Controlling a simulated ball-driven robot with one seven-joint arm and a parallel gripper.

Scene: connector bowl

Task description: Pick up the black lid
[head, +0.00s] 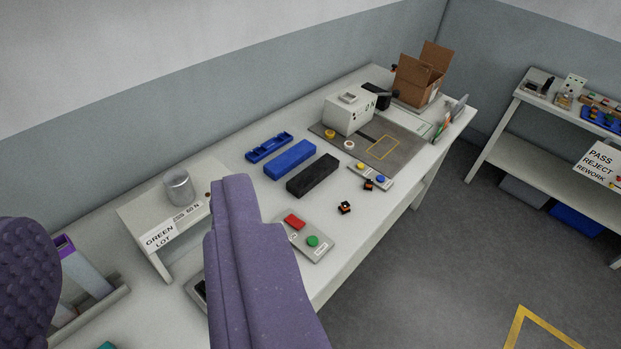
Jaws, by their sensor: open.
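A long black piece (313,176), which appears to be the black lid, lies flat on the white workbench, right of a solid blue piece of similar shape (290,160). An open blue holder (269,147) lies on the far side of the blue piece. My gripper (130,205) shows as two large purple fingers, one in the middle foreground and one at the left edge. They are wide apart with nothing between their tips. The lid is beyond and to the right of the middle finger, not touching it.
A panel with red and green buttons (305,236) sits right of my finger. Small black-and-orange parts (345,208) lie near the front edge. A white box (348,114) and cardboard box (420,82) stand farther back.

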